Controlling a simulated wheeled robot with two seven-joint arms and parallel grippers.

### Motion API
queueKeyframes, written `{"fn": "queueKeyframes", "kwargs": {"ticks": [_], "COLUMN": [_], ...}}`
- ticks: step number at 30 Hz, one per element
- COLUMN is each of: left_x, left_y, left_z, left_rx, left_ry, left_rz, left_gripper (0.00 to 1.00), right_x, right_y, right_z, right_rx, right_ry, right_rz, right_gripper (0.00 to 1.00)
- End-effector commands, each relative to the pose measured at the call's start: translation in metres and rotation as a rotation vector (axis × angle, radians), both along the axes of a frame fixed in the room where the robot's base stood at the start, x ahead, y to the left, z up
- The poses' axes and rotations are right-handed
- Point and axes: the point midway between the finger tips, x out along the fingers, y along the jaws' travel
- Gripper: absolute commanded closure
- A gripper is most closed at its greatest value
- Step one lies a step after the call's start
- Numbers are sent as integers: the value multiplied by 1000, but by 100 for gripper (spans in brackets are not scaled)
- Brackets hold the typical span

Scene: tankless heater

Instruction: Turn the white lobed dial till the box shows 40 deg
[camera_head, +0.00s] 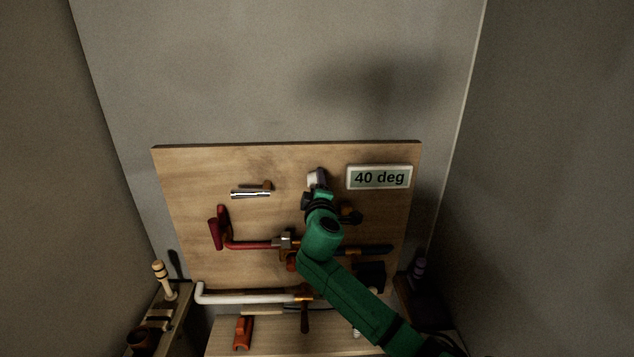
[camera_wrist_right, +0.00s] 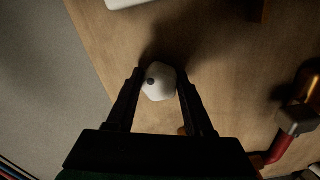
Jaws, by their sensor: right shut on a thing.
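The display box (camera_head: 379,177) is at the upper right of the wooden board and reads 40 deg. The white lobed dial (camera_head: 313,179) is on the board left of the box, partly hidden by my right gripper (camera_head: 316,185). In the right wrist view the dial (camera_wrist_right: 158,83) is white with a dark spot on its face. My right gripper's two dark fingers (camera_wrist_right: 157,88) are on either side of it, shut on it. My left gripper is not in view.
The wooden board (camera_head: 180,170) carries a chrome handle (camera_head: 250,194), a red lever (camera_head: 216,228), red pipework (camera_head: 250,244) and a white pipe (camera_head: 250,296). A side shelf at left holds a pale wooden peg (camera_head: 162,275). Grey walls close in both sides.

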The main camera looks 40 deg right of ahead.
Motion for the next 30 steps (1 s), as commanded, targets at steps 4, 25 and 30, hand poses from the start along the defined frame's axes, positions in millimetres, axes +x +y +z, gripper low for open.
{"fn": "queueKeyframes", "kwargs": {"ticks": [4,25,30], "left_x": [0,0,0], "left_y": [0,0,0], "left_z": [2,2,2], "left_rx": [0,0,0], "left_ry": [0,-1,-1], "left_rz": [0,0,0], "left_gripper": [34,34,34], "right_x": [0,0,-1], "right_y": [0,0,1], "right_z": [-1,-1,-1], "right_rx": [-25,-36,-36], "right_ry": [23,30,29], "right_rz": [-1,0,0], "right_gripper": [100,18,18]}}
